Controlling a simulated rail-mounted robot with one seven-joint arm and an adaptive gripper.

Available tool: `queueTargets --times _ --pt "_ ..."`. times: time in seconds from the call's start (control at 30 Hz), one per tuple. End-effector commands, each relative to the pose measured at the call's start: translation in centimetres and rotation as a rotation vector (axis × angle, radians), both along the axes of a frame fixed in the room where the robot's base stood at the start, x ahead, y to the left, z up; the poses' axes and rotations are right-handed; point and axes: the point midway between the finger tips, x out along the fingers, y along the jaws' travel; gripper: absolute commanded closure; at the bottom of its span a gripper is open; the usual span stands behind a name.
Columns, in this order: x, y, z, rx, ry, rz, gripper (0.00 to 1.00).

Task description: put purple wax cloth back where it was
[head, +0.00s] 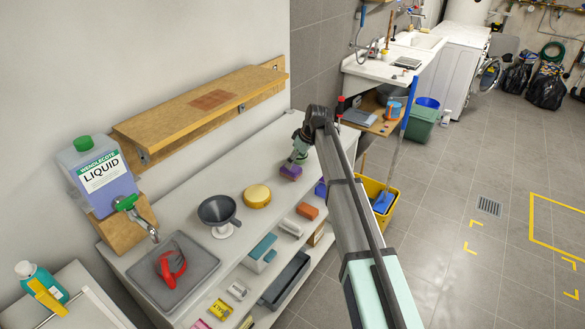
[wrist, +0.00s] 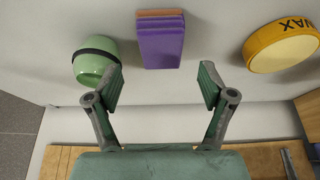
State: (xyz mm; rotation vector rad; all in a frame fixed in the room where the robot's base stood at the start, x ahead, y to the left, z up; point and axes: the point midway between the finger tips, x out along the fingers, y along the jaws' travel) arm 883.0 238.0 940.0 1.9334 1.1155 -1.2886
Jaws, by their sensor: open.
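The purple wax cloth (head: 290,172) looks like a folded purple block and lies on the white bench top, near its far end. In the wrist view the purple cloth (wrist: 162,46) shows an orange-brown edge along one side. My gripper (head: 297,157) is just above and beside it. In the wrist view my gripper's two fingers (wrist: 162,84) are spread wide with nothing between them. The cloth lies just beyond the fingertips, roughly centred between them, apart from both.
A yellow wax tin (head: 257,195) and a dark funnel (head: 217,210) stand on the bench. A green round object with a black band (wrist: 94,60) is close beside the cloth. A wooden wall shelf (head: 160,118) bears a reddish-brown square patch (head: 213,99). A grey tray (head: 203,264) holds a red jug.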

Motion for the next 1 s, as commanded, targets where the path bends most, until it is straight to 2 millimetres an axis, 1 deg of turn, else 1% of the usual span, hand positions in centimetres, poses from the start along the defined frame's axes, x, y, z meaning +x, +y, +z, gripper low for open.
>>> queueTargets --times 0.1,0.23,0.4,0.5,0.87,0.97,1.0 --pt "-0.5 -0.8 2.1 0.001 -0.003 -0.001 0.19" --pt "-0.8 -1.5 4.0 0.001 -0.003 -0.001 0.19" --pt "-1.2 -2.0 5.5 0.000 0.000 -0.001 0.19" --pt "-1.2 -2.2 5.9 0.001 0.000 0.000 0.19" --pt "-1.4 -2.3 5.8 0.000 0.001 -0.003 0.19" --pt "-2.3 -3.1 4.3 -0.006 0.017 -0.032 0.19" --pt "-3.0 -3.6 3.3 -0.009 0.027 -0.054 0.19"
